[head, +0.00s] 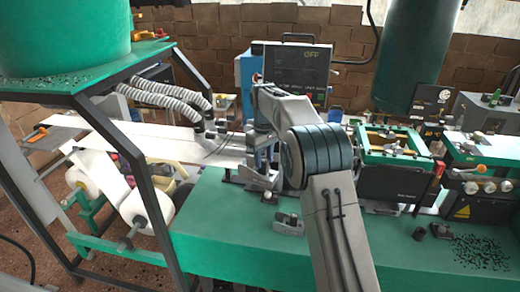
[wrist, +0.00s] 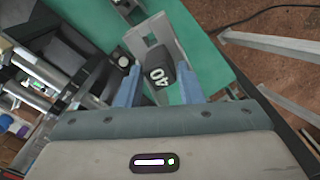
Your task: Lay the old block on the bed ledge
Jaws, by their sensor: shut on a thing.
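A dark block marked "40" (wrist: 157,79) sits between the two blue fingers of my gripper (wrist: 160,72) in the wrist view, and the gripper is shut on it. A grey metal frame (wrist: 140,45) shows just beyond the block; I cannot tell whether the two touch. The green bed ledge (wrist: 205,48) runs past them. In the head view the ledge (head: 225,215) is the broad green surface in front of the machine. My arm hides most of the gripper there, and I cannot make out the held block.
A small grey metal fixture (head: 288,223) stands on the ledge near my arm. At the right lie a small dark piece (head: 441,231) and scattered black bits (head: 482,252). A monitor (head: 297,68) stands behind. White paper rolls (head: 147,212) hang at the left. The ledge's left front is clear.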

